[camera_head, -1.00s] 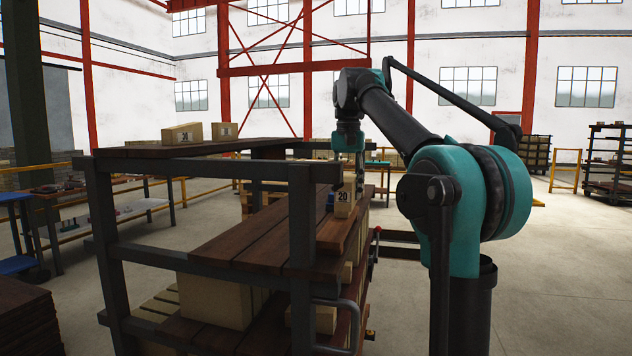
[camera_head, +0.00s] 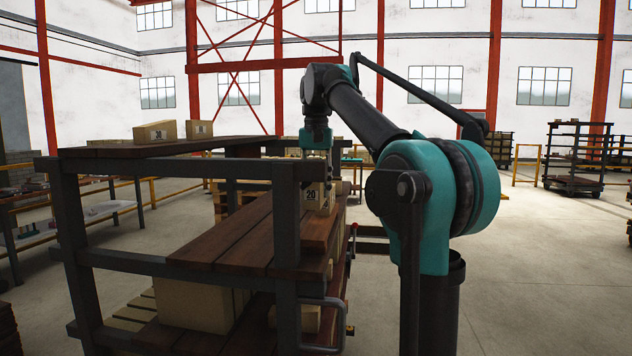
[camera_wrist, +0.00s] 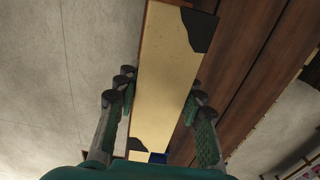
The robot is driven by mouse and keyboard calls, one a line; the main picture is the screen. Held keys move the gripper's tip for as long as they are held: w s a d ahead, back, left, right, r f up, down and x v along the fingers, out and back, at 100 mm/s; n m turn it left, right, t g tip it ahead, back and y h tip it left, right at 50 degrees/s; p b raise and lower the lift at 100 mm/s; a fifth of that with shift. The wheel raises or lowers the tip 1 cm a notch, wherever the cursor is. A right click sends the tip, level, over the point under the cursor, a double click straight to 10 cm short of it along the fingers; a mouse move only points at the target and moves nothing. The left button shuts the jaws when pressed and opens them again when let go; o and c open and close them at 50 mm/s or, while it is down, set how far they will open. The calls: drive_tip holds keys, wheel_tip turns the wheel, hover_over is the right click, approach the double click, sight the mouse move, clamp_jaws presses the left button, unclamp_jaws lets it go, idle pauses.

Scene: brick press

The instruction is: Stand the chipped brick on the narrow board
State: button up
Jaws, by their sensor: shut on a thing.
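In the wrist view the pale chipped brick (camera_wrist: 165,70) runs lengthwise between the fingers of my gripper (camera_wrist: 160,115), with dark patches at its upper right and lower left corners. My gripper is shut on it. In the head view my gripper (camera_head: 317,158) is above the right end of the shelf, and a pale brick marked 20 (camera_head: 311,194) shows just below it. A narrow reddish-brown board (camera_head: 319,234) lies along the shelf's right edge below that brick. I cannot tell whether the brick touches the board.
A dark post (camera_head: 287,255) rises in front of the shelf planks (camera_head: 225,243). More pale blocks (camera_head: 195,305) sit below.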

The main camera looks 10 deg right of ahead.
drive_tip(key=shift+f, duration=2.75)
drive_tip(key=shift+f, duration=0.75)
drive_tip(key=o, duration=1.1)
drive_tip(key=shift+o, duration=0.2)
